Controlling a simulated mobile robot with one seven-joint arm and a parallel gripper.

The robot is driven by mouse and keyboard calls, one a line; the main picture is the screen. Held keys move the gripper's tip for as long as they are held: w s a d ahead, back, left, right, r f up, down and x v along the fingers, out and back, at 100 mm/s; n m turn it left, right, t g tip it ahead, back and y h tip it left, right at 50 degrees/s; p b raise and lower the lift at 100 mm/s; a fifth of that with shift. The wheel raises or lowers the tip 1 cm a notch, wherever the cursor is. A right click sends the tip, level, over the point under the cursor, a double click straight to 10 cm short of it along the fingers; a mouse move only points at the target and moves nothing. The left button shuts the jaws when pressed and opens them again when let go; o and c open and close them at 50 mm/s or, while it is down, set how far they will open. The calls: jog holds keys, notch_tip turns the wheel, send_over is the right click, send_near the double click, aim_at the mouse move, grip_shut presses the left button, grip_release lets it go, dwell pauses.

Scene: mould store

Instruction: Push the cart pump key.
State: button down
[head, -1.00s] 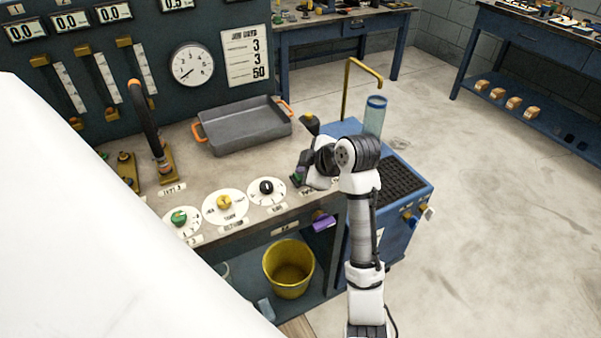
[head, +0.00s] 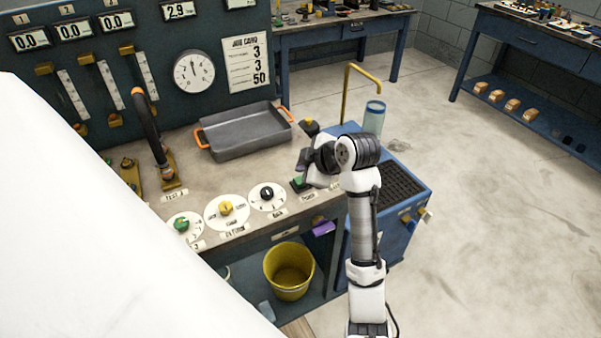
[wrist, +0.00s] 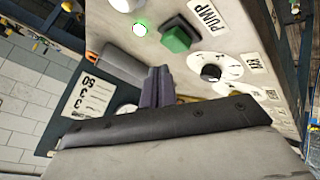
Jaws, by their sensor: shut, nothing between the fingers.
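A green key (wrist: 177,36) sits on a dark square base beside a PUMP label (wrist: 207,16) in the wrist view. The shut fingers (wrist: 158,75) also show in the wrist view. A small pale round lamp (wrist: 140,29) is beside the key. The blue cart (head: 388,238) stands right of the bench, partly behind my arm.
A grey tray (head: 245,145) with orange handles lies behind the key. A black knob (head: 267,192) is left of it. A gold spout (head: 347,95) and clear cylinder (head: 373,118) rise from the cart. A gauge (head: 194,72) hangs on the panel. Floor at right is clear.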

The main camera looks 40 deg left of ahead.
notch_tip(320, 180, up, 5)
jog(key=p, duration=0.3)
jog(key=shift+r, duration=0.1)
